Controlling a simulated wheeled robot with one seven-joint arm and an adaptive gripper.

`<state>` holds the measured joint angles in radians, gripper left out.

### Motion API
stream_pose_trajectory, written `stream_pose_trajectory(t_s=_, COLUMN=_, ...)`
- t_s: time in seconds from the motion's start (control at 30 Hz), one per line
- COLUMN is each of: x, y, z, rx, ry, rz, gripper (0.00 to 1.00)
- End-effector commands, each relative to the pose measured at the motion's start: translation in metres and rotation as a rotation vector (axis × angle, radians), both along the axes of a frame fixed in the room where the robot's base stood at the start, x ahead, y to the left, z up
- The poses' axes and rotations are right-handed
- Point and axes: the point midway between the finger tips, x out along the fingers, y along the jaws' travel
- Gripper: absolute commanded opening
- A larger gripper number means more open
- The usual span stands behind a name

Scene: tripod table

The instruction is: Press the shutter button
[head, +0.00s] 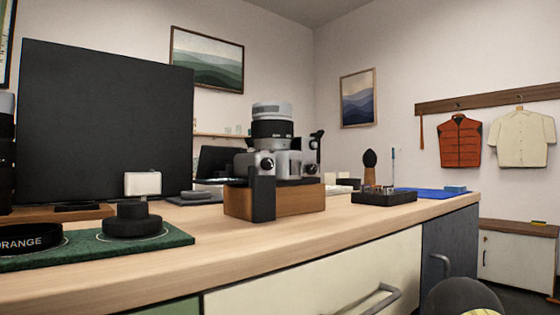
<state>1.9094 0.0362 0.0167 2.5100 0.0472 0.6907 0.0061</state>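A grey and black camera (284,163) sits on a wooden block (290,202) near the middle of the table. A tall lens (272,128) with a pale top rises above its body. A black upright piece (263,193) stands at the front of the block and hides part of the camera. Small round dials show on the body, but I cannot tell which part is the shutter button. My gripper is not in view, and nothing is seen touching the camera.
A green mat (70,257) at left holds a black ring marked "ORANGE" (29,237) and a stacked black round piece (132,220). A large dark panel (105,130) stands behind. A black tray (384,198) lies right of the camera. The wooden tabletop (225,239) is bare in front.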

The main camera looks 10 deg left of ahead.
Motion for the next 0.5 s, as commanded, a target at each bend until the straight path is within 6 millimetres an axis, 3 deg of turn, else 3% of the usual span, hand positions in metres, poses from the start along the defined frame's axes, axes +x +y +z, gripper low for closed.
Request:
stream_pose_trajectory(t_s=0.1, x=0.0, y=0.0, z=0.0, rx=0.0, ry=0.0, rz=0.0, gripper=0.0)
stream_pose_trajectory(t_s=0.5, x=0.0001, y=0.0, z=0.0, rx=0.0, ry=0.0, rz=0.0, gripper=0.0)
